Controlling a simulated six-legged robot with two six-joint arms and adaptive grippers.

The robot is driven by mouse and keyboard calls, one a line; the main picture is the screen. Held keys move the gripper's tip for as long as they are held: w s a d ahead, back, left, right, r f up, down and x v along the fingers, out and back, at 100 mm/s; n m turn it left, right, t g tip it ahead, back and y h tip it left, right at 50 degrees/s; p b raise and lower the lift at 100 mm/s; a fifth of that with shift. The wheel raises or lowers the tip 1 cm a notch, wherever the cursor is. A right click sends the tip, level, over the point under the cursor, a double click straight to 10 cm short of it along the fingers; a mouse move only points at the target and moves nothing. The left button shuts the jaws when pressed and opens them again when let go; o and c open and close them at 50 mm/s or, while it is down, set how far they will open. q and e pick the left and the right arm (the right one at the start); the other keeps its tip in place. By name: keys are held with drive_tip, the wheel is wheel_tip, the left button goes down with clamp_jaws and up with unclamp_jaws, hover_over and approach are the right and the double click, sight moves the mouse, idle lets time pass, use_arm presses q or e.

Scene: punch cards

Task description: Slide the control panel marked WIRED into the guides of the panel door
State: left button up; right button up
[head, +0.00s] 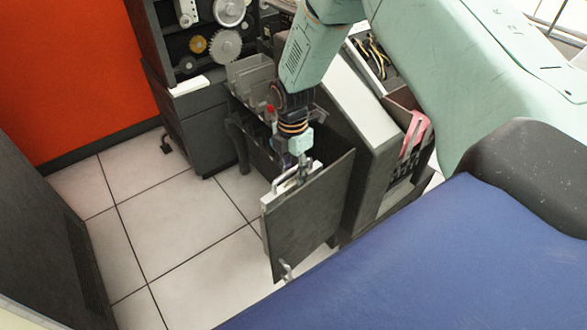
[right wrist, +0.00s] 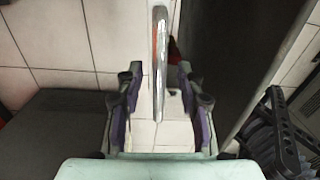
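The panel door (head: 312,215) is a dark upright plate, standing open from the machine. A pale control panel (head: 267,207) shows as a narrow strip along the door's left and upper edge, on its far side. Most of it is hidden and no WIRED marking can be read. It has a metal handle (head: 287,183), also seen in the right wrist view (right wrist: 160,50). My right gripper (head: 303,163) is over the panel's top. In the right wrist view my right gripper (right wrist: 158,78) is open, its fingers apart on both sides of the handle. My left gripper is not in view.
The dark machine (head: 205,125) with gears stands behind. A sloping grey cabinet (head: 365,110) with a pink strap (head: 413,133) is right of the door. A blue padded surface (head: 420,265) fills the lower right. Tiled floor (head: 180,205) is clear at left.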

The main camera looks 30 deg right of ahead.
drive_tip(key=shift+s, duration=0.1)
wheel_tip(320, 180, up, 12)
drive_tip(key=shift+w, duration=0.3)
idle(0.8)
